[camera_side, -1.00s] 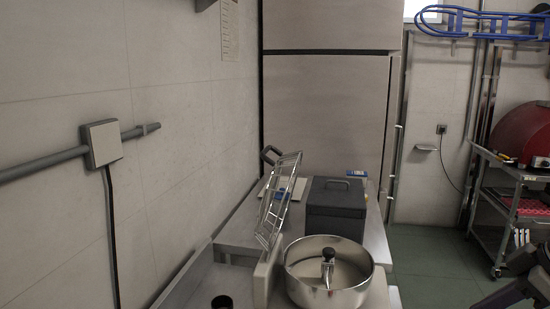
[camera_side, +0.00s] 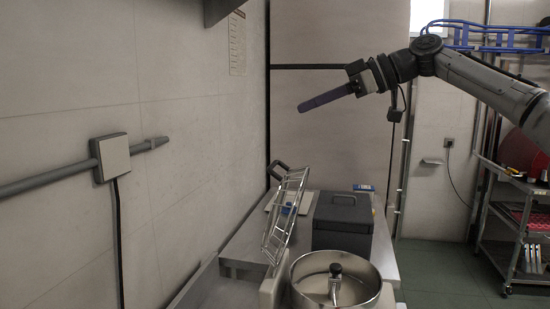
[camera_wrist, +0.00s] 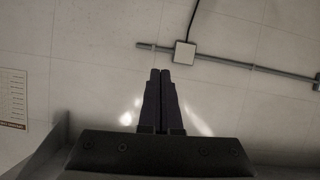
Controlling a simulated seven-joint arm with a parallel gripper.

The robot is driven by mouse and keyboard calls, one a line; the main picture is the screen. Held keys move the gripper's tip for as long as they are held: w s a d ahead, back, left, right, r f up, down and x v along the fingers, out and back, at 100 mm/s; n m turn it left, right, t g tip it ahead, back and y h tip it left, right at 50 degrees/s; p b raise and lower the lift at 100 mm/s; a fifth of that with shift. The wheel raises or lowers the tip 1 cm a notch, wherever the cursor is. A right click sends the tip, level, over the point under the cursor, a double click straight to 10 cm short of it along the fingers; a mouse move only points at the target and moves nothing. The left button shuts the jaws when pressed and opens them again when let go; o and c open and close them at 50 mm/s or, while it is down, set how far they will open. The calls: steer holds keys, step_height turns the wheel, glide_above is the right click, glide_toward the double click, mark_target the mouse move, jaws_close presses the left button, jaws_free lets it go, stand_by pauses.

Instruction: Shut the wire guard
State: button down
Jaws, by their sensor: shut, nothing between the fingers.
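The wire guard (camera_side: 285,217) is a shiny metal grid in the side view. It stands raised and tilted nearly upright at the left rim of a round steel mixing bowl (camera_side: 364,302), so the bowl is uncovered. A dark-topped metal fitting (camera_side: 335,278) stands in the middle of the bowl. My gripper (camera_side: 300,108) is high above the counter, above the guard and apart from it, pointing left toward the wall. In the wrist view my gripper (camera_wrist: 160,72) has its two dark fingers together, with nothing between them. The guard is not visible in the wrist view.
A dark lidded box (camera_side: 342,222) stands on the steel counter (camera_side: 243,240) behind the bowl. The tiled wall with a pipe and junction box (camera_side: 112,157) runs along the left. A wire shelf cart (camera_side: 510,220) stands at the right. The air between gripper and guard is clear.

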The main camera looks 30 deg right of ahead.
glide_above(275, 165)
steer(key=s+d, duration=0.4)
steer(key=shift+m, duration=0.4)
steer(key=f, duration=0.6)
steer(key=shift+w+a+f, duration=0.15)
steer(key=shift+w, duration=0.05)
steer(key=shift+w+f, duration=0.25)
steer(key=x, duration=1)
steer(key=shift+s+d+f, duration=0.4)
steer(key=shift+s+d, duration=0.3)
steer(key=shift+s, duration=0.1)
steer(key=shift+s+d+f, duration=0.45)
steer(key=shift+s+d, duration=0.2)
steer(key=shift+s, duration=0.2)
steer(key=shift+s+d, duration=0.1)
steer(key=shift+s, duration=0.05)
